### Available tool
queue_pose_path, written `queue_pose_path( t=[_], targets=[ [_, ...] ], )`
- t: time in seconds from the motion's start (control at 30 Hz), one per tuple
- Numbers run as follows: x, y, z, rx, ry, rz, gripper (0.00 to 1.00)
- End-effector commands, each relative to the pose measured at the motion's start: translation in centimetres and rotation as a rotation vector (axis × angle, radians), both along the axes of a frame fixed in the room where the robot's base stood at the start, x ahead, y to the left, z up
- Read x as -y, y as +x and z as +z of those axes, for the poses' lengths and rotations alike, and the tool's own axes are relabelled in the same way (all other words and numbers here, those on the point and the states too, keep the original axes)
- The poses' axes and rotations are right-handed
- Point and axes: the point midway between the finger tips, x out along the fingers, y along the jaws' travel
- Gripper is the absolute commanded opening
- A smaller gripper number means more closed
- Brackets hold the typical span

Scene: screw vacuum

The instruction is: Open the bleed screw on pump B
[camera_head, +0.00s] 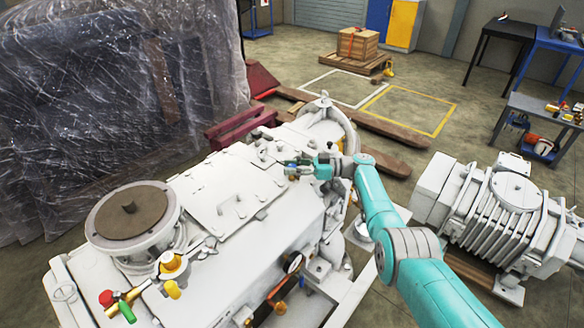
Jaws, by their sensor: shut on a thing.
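A large white pump assembly (245,195) fills the middle of the head view. My teal arm reaches in from the lower right, and my gripper (297,170) is over the far right part of this assembly's top. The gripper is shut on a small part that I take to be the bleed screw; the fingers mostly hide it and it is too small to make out. A second white machine with ribbed sides (510,215) stands at the right. No label shows which one is pump B.
A round brown-topped flange (132,210) and red, green and yellow valve handles (120,300) are at the assembly's near left. A plastic-wrapped load (110,100) stands at the left. Open floor with a yellow marked square (415,105) lies behind.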

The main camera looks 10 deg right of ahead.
Motion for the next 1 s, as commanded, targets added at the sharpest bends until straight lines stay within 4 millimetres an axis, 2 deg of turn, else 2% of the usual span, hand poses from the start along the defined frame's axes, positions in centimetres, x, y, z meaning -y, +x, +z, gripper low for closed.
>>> queue_pose_path(
  t=[0.63,0.67,0.7,0.77,1.0],
  targets=[
    [-0.05,-0.03,-0.12,-0.002,0.000,0.014,0.00],
    [-0.05,-0.03,-0.12,-0.002,0.000,0.014,0.33],
    [-0.05,-0.03,-0.12,-0.002,0.000,0.014,0.43],
    [-0.04,-0.02,-0.10,-0.001,-0.001,0.014,0.57],
    [-0.02,0.00,-0.05,-0.001,-0.001,0.014,0.57]
  ],
)
